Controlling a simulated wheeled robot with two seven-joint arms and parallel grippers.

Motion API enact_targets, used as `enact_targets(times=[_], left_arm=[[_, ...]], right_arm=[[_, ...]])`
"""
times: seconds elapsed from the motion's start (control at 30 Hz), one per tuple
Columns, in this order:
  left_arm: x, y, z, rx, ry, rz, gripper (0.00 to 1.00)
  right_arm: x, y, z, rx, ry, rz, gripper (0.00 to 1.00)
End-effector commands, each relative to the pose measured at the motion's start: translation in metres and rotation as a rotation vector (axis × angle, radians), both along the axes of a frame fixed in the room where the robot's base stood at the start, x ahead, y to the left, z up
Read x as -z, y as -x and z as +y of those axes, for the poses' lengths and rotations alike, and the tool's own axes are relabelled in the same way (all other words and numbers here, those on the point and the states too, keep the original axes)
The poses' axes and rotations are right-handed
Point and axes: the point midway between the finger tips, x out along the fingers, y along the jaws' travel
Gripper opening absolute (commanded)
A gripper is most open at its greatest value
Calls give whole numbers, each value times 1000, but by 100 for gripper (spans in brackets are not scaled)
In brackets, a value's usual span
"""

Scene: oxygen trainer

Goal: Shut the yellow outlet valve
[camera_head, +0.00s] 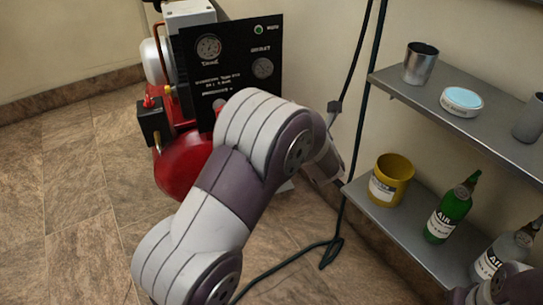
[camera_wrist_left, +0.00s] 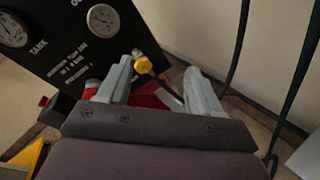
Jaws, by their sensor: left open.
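The yellow outlet valve (camera_wrist_left: 143,65) shows in the left wrist view beside the lower right of the black gauge panel (camera_wrist_left: 85,45). A dark hose runs from it to the lower right. My left gripper (camera_wrist_left: 158,70) is open and empty. The valve appears in the gap between its fingers, nearer the left finger and apparently beyond the tips; contact cannot be told. In the head view my left arm hides the valve and part of the red compressor tank (camera_head: 182,165). The left gripper's fingers are not clear there. My right gripper is not seen; only part of my right arm shows at bottom right.
A grey shelf (camera_head: 390,222) on the right holds a yellow tin (camera_head: 391,182), a green bottle (camera_head: 452,208) and a clear bottle (camera_head: 505,252). Its upper board carries a metal cup (camera_head: 419,64) and a round dish (camera_head: 461,101). A dark hose (camera_head: 285,262) lies on the floor. The left floor is clear.

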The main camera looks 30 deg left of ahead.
Motion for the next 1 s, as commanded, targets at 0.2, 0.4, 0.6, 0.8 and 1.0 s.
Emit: enact_targets(times=[0.2,0.4,0.6,0.8,1.0], left_arm=[[65,11,25,-236,181,-348,65],[65,0,46,-270,205,-403,65],[67,-34,86,-269,203,-401,65],[64,-60,115,-265,202,-399,65],[61,-69,124,-263,202,-395,65]], right_arm=[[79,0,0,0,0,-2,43],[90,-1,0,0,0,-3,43],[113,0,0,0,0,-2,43],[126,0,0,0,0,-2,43],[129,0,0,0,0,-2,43]])
